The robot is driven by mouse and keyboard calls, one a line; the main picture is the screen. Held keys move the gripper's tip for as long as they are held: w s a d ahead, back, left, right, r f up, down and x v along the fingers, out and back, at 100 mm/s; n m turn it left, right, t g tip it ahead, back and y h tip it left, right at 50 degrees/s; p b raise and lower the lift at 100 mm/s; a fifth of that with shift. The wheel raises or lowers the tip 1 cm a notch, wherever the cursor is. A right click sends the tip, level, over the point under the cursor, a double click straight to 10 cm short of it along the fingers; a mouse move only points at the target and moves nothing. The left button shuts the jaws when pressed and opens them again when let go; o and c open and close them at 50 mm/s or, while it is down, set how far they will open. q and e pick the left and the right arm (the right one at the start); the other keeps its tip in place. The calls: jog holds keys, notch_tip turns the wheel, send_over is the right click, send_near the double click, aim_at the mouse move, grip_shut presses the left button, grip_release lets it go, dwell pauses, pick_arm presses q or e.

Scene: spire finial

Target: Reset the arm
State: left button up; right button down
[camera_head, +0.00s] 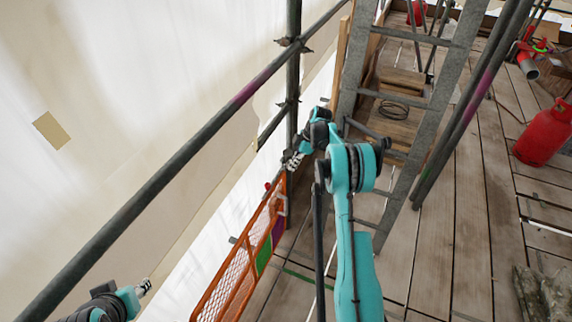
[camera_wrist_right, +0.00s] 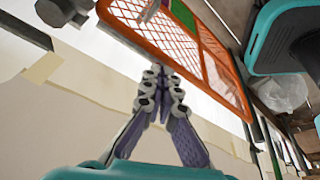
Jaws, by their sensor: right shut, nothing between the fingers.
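My right arm reaches up through the middle of the head view, its teal elbow bent. My right gripper (camera_head: 292,160) is beside the upright scaffold tube, above the orange mesh barrier (camera_head: 236,262). In the right wrist view the fingers of this gripper (camera_wrist_right: 161,78) are together with nothing between them. The orange barrier (camera_wrist_right: 190,55) lies beyond the fingertips there. My left gripper (camera_head: 145,287) shows only as a small tip at the lower left of the head view, in front of the white sheeting. Its fingers are too small to judge.
Scaffold tubes (camera_head: 190,150) cross the left side, with white sheeting behind. A grey metal ladder (camera_head: 425,130) stands just right of my right arm. A red gas cylinder (camera_head: 543,135) stands on the plank deck (camera_head: 440,240) at the right. Planks between ladder and cylinder are mostly clear.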

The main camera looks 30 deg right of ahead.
jog(key=s+a+r+m+t+h, duration=0.1)
jog(key=s+a+r+m, duration=0.1)
jog(key=s+a+r, duration=0.4)
jog(key=s+a+r+m+h, duration=0.1)
jog(key=s+a+r+m, duration=0.15)
jog(key=r, duration=0.55)
jog(key=s+a+r+m+t, duration=0.1)
jog(key=s+a+r+m, duration=0.15)
jog(key=a+r, duration=0.35)
jog(key=s+a+m+t+h, duration=0.1)
jog(key=s+a+m, duration=0.2)
jog(key=s, duration=0.8)
jog(key=s+a+m+t, duration=0.2)
jog(key=s+a+m, duration=0.1)
jog(key=s, duration=0.9)
jog(key=shift+a+t+h, duration=0.3)
jog(key=shift+a+h, duration=0.1)
jog(key=shift+a, duration=0.45)
jog(key=shift+r, duration=0.1)
